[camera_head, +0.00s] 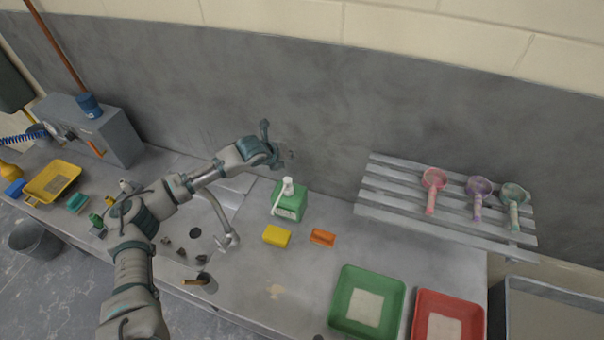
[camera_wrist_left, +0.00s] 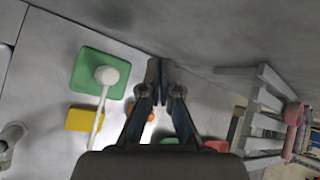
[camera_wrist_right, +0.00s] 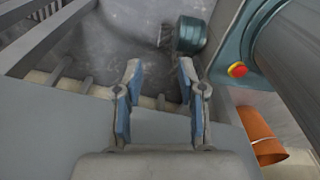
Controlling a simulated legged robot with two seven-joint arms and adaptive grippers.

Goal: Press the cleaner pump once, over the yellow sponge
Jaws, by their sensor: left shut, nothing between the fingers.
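The green cleaner bottle (camera_head: 290,207) stands upright on the bench near the wall, with a white pump head (camera_head: 287,186) on top. In the left wrist view the pump head (camera_wrist_left: 107,75) is left of the fingers, and its spout runs down across the right end of the yellow sponge (camera_wrist_left: 84,119). The yellow sponge (camera_head: 276,237) lies flat in front of the bottle. My left gripper (camera_head: 287,154) is shut and empty, raised above and behind the pump, apart from it. My right gripper (camera_wrist_right: 158,78) is open and empty, seen only in its wrist view.
An orange sponge (camera_head: 322,237) lies right of the yellow one. A green tray (camera_head: 345,318) and a red tray (camera_head: 421,330) stand at front right. A slatted rack (camera_head: 385,190) holds pink, purple and green ladles. A tap (camera_head: 226,240) stands left of the sponge.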

